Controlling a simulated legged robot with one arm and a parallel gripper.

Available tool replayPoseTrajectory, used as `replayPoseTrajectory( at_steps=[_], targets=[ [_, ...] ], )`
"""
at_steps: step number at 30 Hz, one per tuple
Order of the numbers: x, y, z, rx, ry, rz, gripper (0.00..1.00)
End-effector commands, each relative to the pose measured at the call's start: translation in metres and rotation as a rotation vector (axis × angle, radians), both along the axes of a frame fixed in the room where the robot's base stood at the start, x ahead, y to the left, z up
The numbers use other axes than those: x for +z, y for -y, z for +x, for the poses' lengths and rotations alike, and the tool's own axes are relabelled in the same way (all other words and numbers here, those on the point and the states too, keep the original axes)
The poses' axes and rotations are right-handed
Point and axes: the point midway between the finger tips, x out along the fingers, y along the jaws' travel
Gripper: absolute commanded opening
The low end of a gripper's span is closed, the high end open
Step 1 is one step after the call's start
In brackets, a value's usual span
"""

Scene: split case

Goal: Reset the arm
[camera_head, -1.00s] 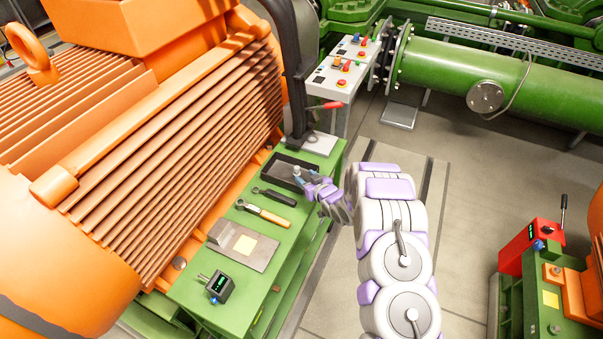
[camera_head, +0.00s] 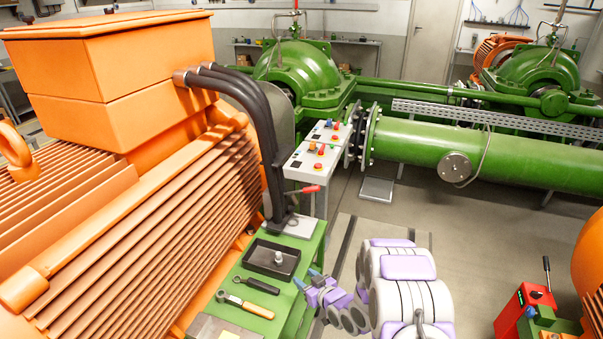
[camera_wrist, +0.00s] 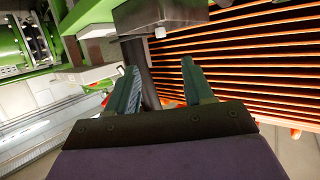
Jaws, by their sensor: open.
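My arm, white and purple (camera_head: 405,285), rises at the lower middle of the head view. My gripper (camera_head: 306,278) has blue-tipped fingers, spread apart and empty. It is just right of the green bench's edge and apart from the black tray (camera_head: 251,258). In the wrist view my gripper (camera_wrist: 160,72) shows two green-grey fingers with a clear gap between them. A small grey piece (camera_head: 279,258) stands in the tray.
A control panel (camera_head: 318,150) stands behind. A red box (camera_head: 524,312) is at right.

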Motion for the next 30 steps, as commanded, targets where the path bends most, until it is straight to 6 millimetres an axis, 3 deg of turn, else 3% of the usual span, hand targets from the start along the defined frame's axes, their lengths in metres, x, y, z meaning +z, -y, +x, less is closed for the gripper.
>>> replayPoseTrajectory(
  at_steps=[5,14,23,30],
  targets=[
    [0.014,0.009,0.005,-0.018,-0.027,-0.051,0.52],
    [0.067,0.061,-0.002,-0.135,-0.204,-0.258,0.52],
    [0.128,0.113,-0.054,-0.281,-0.426,-0.4,0.52],
    [0.176,0.142,-0.124,-0.39,-0.62,-0.459,0.52]
  ],
)
